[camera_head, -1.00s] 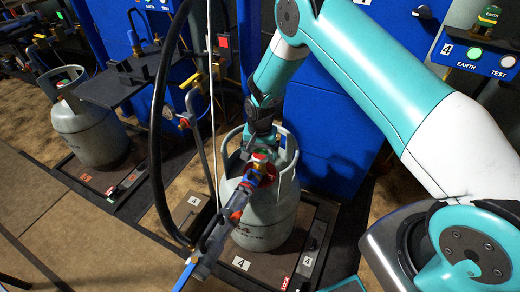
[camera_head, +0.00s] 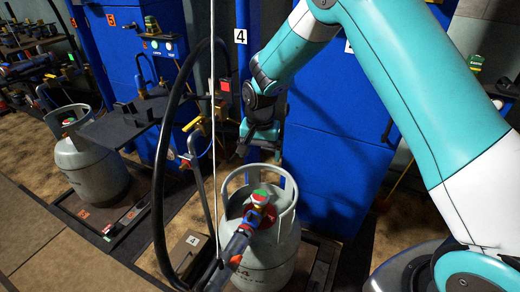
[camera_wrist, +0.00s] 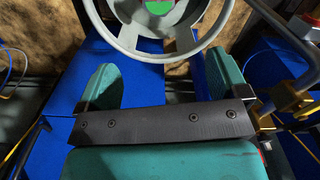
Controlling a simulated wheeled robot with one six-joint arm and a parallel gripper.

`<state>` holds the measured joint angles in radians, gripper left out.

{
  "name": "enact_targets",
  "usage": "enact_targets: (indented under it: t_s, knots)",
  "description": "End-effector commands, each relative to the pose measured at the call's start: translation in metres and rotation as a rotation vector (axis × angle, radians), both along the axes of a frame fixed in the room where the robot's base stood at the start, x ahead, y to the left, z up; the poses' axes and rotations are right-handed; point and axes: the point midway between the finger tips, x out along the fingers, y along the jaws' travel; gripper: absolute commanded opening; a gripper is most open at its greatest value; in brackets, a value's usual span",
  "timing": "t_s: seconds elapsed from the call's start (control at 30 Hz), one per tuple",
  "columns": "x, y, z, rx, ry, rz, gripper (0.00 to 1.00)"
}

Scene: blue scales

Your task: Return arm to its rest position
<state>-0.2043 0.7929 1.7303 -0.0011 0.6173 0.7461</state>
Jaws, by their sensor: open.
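My teal and white arm (camera_head: 400,95) reaches in from the right in the head view. My gripper (camera_head: 258,152) hangs just behind and above the collar of a grey gas cylinder (camera_head: 265,258), apart from its valve. In the wrist view my gripper (camera_wrist: 160,85) shows two teal fingers spread wide with nothing between them. The cylinder's ring collar (camera_wrist: 165,45) and part of its green and white top lie beyond the fingers there. A filling head (camera_head: 245,225) with red and blue parts sits at the cylinder's valve (camera_head: 260,195).
A blue scale cabinet (camera_head: 335,160) stands close behind my gripper. A black hose (camera_head: 160,170) and a pale cable (camera_head: 213,110) run on its left. A second grey cylinder (camera_head: 90,170) stands on a scale at the far left. Open floor (camera_head: 30,235) lies at the lower left.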

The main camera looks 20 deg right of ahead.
Motion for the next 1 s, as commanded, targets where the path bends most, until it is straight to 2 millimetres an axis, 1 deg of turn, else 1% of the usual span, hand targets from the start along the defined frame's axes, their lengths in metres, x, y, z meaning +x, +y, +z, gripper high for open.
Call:
enact_targets:
  t_s: [0.1,0.47,0.57,0.67,0.77,0.8,0.87,0.9,0.97,1.0]
  knots:
    - [0.0,0.0,0.003,0.001,0.001,0.0,0.92]
    - [0.0,0.0,0.003,0.0,0.001,0.0,0.92]
    - [-0.002,0.001,0.007,0.004,-0.001,0.01,0.92]
    - [-0.011,0.006,0.027,0.024,-0.009,0.062,0.92]
    - [-0.032,0.014,0.06,0.062,-0.021,0.166,0.92]
    - [-0.044,0.018,0.075,0.08,-0.028,0.22,0.92]
    - [-0.065,0.024,0.098,0.11,-0.041,0.308,0.92]
    - [-0.079,0.027,0.113,0.128,-0.049,0.367,0.92]
    - [-0.103,0.032,0.132,0.155,-0.062,0.458,0.92]
    - [-0.119,0.035,0.144,0.173,-0.072,0.517,0.92]
